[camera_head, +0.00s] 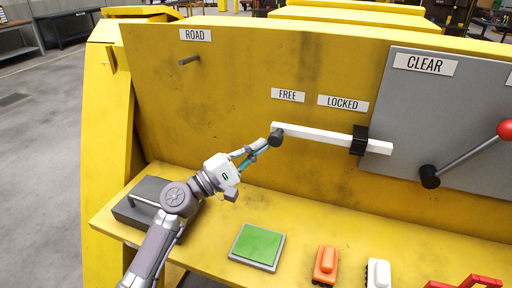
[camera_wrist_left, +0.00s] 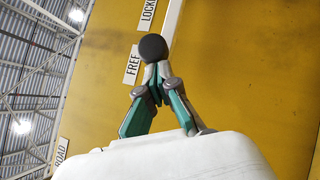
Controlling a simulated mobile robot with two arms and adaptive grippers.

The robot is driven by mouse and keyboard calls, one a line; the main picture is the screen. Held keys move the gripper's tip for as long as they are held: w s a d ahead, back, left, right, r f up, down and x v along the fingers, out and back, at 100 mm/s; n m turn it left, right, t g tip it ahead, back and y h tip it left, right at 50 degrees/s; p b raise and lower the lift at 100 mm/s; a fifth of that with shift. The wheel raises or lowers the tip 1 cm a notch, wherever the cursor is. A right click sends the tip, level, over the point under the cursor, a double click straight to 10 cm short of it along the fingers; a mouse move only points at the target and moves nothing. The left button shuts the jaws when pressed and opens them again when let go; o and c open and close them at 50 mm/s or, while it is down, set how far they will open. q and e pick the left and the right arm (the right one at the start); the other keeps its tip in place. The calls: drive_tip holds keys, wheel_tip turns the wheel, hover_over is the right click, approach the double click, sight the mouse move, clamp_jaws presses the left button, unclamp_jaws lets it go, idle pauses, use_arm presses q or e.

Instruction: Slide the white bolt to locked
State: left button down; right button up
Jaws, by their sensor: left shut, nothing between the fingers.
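The white bolt (camera_head: 320,137) is a long bar on the yellow panel, running from below the FREE label (camera_head: 288,95) to the right, past the LOCKED label (camera_head: 343,103) and through a black bracket (camera_head: 359,140). A dark round knob (camera_head: 276,138) is at its left end. My left gripper (camera_head: 264,146) is shut, with its fingertips at the knob's left side; I cannot tell if they touch. In the left wrist view, the closed fingertips (camera_wrist_left: 155,70) are just below the dark knob (camera_wrist_left: 152,47), with the bolt (camera_wrist_left: 171,25) beyond. My right gripper is not in view.
A grey panel labelled CLEAR (camera_head: 426,64) carries a red-knobbed lever (camera_head: 470,158) at the right. On the yellow ledge are a green pad (camera_head: 257,246), an orange toy car (camera_head: 326,265), a white one (camera_head: 377,274) and a grey box (camera_head: 135,212). A peg (camera_head: 189,60) sticks out under ROAD.

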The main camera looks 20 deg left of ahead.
use_arm(q)
drive_tip(key=d+p, duration=0.2)
drive_tip(key=d, duration=1.1)
drive_tip(key=shift+s, duration=0.25)
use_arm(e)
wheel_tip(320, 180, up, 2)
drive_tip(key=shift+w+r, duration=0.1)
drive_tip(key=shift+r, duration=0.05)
